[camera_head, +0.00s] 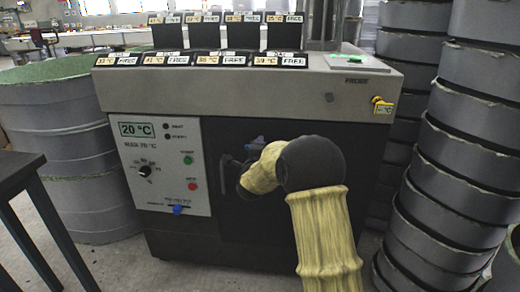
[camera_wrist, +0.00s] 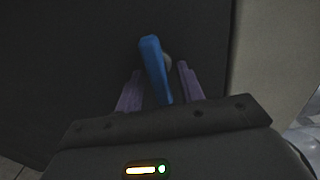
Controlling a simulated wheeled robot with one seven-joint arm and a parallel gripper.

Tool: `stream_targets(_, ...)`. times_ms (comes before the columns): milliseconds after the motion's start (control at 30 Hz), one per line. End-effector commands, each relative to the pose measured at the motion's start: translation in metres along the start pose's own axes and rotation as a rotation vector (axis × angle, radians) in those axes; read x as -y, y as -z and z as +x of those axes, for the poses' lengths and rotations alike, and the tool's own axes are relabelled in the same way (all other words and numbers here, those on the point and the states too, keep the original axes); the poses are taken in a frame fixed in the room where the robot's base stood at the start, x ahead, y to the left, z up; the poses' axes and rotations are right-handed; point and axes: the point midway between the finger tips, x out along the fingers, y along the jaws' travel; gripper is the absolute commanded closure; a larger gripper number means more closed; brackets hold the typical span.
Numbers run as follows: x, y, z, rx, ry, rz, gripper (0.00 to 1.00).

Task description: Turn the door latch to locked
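The door latch is a blue lever (camera_wrist: 153,65) on the dark door (camera_wrist: 75,60), in the wrist view. It stands nearly upright in the picture, its upper end leaning slightly left, with a round pivot partly behind it. My gripper (camera_wrist: 160,68) is open, with one purple-grey finger on each side of the lever. A gap shows on both sides, so the fingers do not appear to grip it. In the head view, a bit of blue (camera_head: 257,141) shows above my arm on the cabinet's door (camera_head: 228,140); my arm hides most of my gripper there.
Stacked grey cylinders (camera_head: 450,150) stand close on the right, a large drum (camera_head: 60,140) on the left. A dark table (camera_head: 20,170) is at front left.

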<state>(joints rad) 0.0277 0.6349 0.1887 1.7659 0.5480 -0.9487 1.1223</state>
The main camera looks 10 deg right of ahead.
Motion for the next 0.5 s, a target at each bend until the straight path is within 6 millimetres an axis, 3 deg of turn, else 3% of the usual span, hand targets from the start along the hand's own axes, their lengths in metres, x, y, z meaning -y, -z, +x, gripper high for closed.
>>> stream_targets(267,0.001,-0.001,-0.006,0.002,-0.001,-0.001,0.62)
stream_targets(500,0.002,-0.001,-0.036,0.003,-0.001,-0.002,0.62)
